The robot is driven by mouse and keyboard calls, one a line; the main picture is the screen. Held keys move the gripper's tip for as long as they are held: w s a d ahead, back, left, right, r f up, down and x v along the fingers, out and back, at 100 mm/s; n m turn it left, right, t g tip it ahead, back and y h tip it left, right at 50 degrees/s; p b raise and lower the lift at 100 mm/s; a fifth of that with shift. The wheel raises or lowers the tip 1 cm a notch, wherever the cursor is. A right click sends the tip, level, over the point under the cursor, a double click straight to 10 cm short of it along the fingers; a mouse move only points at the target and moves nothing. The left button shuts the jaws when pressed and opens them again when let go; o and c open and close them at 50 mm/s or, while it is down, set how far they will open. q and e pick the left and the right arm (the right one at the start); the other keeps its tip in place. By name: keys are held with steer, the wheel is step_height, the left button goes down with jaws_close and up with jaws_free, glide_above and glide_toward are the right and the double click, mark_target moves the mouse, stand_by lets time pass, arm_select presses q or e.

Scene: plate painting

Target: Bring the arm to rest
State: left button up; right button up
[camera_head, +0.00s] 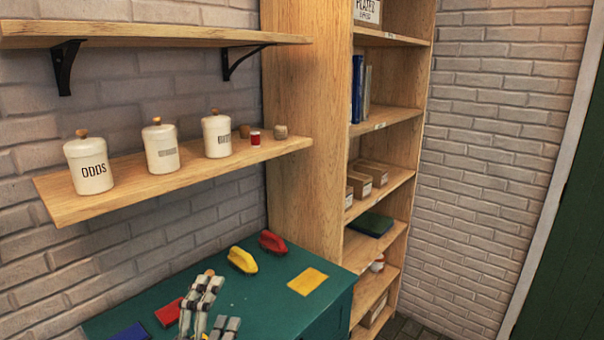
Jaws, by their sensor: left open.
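My left gripper (207,291) shows at the bottom of the head view, over the green worktop (255,300). Its fingers point up and away, and they look open with nothing between them. The rest of that arm is cut off by the lower edge of the frame. My right gripper is not in view.
On the worktop are a yellow object (242,260), a red one (272,242), a flat yellow piece (308,281), a red block (169,312) and a blue piece (133,331). White jars (161,149) stand on the wall shelf (150,184). A tall wooden bookcase (310,130) stands right.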

arm_select(q)
steer(key=s+a+f+n+g+y, duration=0.1)
steer(key=s+a+f+n+g, duration=0.1)
steer(key=f, duration=0.3)
steer(key=s+a+f+n+g+y, duration=0.2)
steer(key=s+f+n, duration=0.1)
steer(key=f+n, duration=0.2)
steer(key=s+a+f+n+g+y, duration=0.1)
steer(key=s+a+f+n+g, duration=0.1)
steer(key=f, duration=0.4)
steer(key=shift+s+a+n+g+y, duration=0.25)
steer(key=shift+s+n+g+y, duration=0.25)
steer(key=shift+n, duration=0.5)
steer(key=s+d+f+n+g+h, duration=0.1)
steer(key=s+f+n+g, duration=0.2)
steer(key=s+f+g, duration=0.5)
steer(key=s+f+n+g+h, duration=0.1)
steer(key=s+f+n, duration=0.2)
steer(key=s, duration=1)
step_height(320, 180, down, 24)
steer(key=g, duration=0.1)
steer(key=s+a+f+g, duration=0.1)
steer(key=s+a+f, duration=0.1)
steer(key=s+f, duration=1.4)
step_height(320, 180, down, 2)
steer(key=shift+s+a+f+g+y, duration=0.1)
steer(key=shift+s+a+g+y, duration=0.2)
steer(key=shift+y, duration=0.1)
